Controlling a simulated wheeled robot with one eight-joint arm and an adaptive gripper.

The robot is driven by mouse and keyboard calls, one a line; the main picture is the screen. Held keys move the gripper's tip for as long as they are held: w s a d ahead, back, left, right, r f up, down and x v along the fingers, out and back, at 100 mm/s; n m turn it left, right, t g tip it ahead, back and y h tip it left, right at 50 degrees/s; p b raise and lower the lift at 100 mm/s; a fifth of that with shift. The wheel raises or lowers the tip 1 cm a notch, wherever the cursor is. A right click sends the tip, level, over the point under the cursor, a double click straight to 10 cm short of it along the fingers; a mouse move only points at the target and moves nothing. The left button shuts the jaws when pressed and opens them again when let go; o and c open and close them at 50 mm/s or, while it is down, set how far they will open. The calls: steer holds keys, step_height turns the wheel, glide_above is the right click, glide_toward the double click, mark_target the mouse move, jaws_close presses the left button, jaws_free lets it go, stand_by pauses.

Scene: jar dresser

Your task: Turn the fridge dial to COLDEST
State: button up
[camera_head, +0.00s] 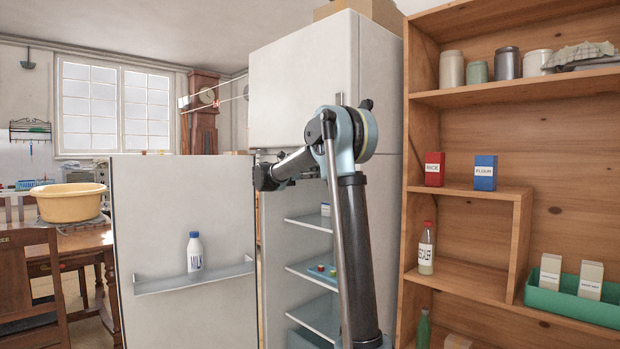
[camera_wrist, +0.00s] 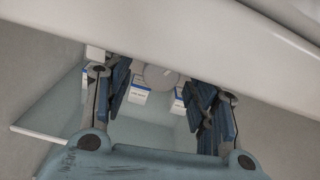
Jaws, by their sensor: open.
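The fridge (camera_head: 303,80) stands in the middle of the head view with its lower door (camera_head: 180,215) swung open to the left. In the wrist view a pale round knob (camera_wrist: 160,76), which looks like the dial, sits under a white edge. Its markings and pointer cannot be read. My gripper (camera_wrist: 160,88) is open, with one finger to the left of the knob and one to the right. I cannot tell whether either finger touches it. In the head view my arm reaches to the fridge opening, and neither the fingers nor the dial can be made out.
White boxes with blue labels (camera_wrist: 139,97) stand beyond the fingers. The open door carries a milk bottle (camera_head: 195,251) on its rack. Fridge shelves (camera_head: 312,222) lie below my arm. A wooden shelf unit (camera_head: 420,130) with jars and boxes stands close on the right.

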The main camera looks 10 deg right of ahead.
steer(key=shift+w+d, duration=0.15)
steer(key=c, duration=1.1)
steer(key=shift+o, duration=0.2)
steer(key=m, duration=0.4)
steer(key=shift+m, duration=0.3)
steer(key=o, duration=1.1)
steer(key=shift+c, duration=0.2)
